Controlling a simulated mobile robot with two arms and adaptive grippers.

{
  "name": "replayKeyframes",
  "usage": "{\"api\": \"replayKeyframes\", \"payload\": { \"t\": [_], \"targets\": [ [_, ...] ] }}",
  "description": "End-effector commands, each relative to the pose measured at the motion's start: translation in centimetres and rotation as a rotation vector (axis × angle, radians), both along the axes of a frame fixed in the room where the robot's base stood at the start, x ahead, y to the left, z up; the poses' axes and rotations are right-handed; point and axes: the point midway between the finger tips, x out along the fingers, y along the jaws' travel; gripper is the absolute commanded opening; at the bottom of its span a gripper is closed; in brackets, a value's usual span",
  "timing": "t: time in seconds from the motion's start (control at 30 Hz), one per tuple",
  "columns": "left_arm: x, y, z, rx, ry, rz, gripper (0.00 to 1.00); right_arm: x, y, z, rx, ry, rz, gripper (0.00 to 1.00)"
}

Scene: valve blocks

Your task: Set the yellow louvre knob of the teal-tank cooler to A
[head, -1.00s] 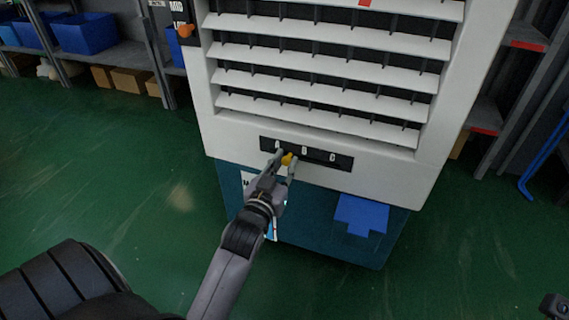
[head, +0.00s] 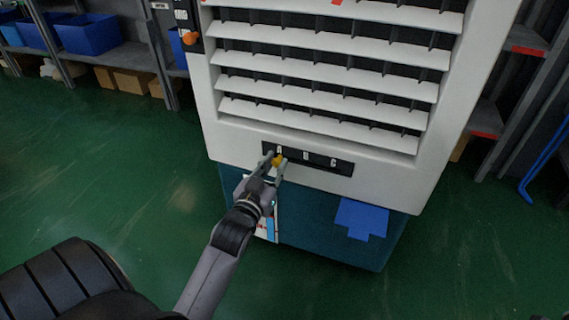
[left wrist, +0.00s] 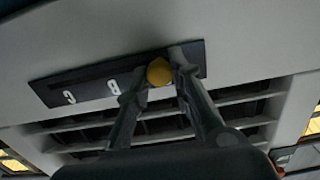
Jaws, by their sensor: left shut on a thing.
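The cooler has a white louvred front and a teal tank (head: 320,225) below. A black strip (head: 335,165) on its front carries the white letters A, B and C from left to right. The yellow louvre knob (head: 278,160) is at the strip's left end, by the A. My left gripper (head: 273,163) is shut on the knob, one finger on each side. In the left wrist view the knob (left wrist: 159,72) sits between the fingertips (left wrist: 158,68); B and C show to its left, and the A is hidden. My right gripper is not in view.
An orange knob (head: 190,38) is on a dark panel at the cooler's left edge. Shelves with blue bins (head: 86,33) and cardboard boxes stand behind at left. Another shelf (head: 490,118) is at right. The green floor is clear at left.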

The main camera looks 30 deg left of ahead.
Motion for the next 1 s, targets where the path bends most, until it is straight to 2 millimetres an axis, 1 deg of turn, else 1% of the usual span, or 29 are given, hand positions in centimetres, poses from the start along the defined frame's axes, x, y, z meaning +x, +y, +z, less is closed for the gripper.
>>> {"api": "replayKeyframes", "payload": {
  "t": [0.03, 0.1, 0.33, 0.37, 0.63, 0.67, 0.9, 1.0],
  "targets": [
    [-0.13, 0.48, 0.21, 0.001, 0.003, 0.001, 0.00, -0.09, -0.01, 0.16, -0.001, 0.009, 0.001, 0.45],
    [-0.21, 0.79, 0.13, 0.001, 0.001, 0.001, 0.00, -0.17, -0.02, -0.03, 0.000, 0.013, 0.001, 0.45],
    [-0.23, 0.96, 0.08, 0.002, -0.001, 0.004, 0.00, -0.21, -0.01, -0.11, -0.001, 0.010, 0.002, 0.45],
    [-0.22, 0.97, 0.09, 0.003, 0.000, 0.005, 0.21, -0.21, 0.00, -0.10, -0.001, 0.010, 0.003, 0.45],
    [-0.22, 0.90, 0.10, 0.002, -0.001, 0.004, 0.39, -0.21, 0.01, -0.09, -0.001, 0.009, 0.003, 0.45],
    [-0.21, 0.88, 0.09, 0.001, -0.001, 0.003, 0.40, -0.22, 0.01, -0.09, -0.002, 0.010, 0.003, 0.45],
    [-0.21, 0.77, 0.06, 0.000, -0.001, 0.001, 0.40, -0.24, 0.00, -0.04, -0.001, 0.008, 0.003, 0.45],
    [-0.56, 0.67, -0.02, 0.000, 0.001, 0.001, 0.40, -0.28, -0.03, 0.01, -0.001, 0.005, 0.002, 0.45]
  ]
}}
